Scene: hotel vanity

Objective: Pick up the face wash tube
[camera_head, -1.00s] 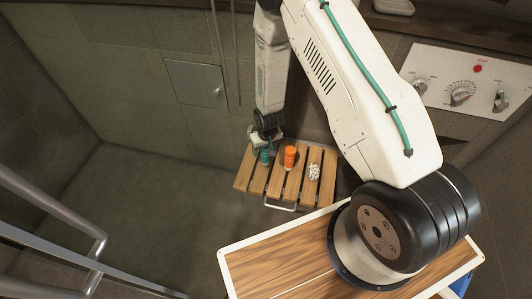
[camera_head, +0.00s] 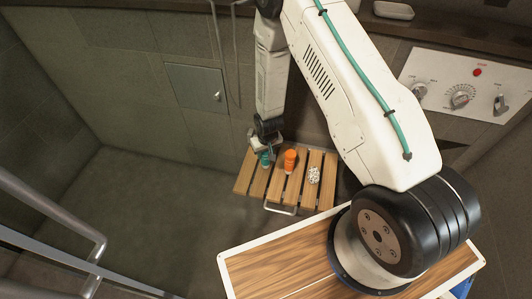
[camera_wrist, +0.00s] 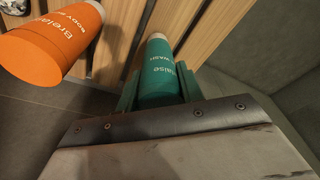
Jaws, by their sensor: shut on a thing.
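The face wash tube is teal with pale lettering and a whitish end; it shows in the wrist view (camera_wrist: 158,75) and small in the head view (camera_head: 265,159). My gripper (camera_head: 263,152) is over the left part of a slatted wooden seat (camera_head: 308,190). In the wrist view my gripper's teal fingers (camera_wrist: 158,88) are shut on the tube, one on each side. The tube's lower end is hidden behind the gripper body. I cannot tell whether the tube touches the slats.
An orange body-wash bottle (camera_head: 290,160) stands just right of the tube, close to my gripper; it is large in the wrist view (camera_wrist: 52,38). A black-and-white patterned item (camera_head: 313,174) sits farther right. The tiled wall (camera_head: 150,85) is behind the seat.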

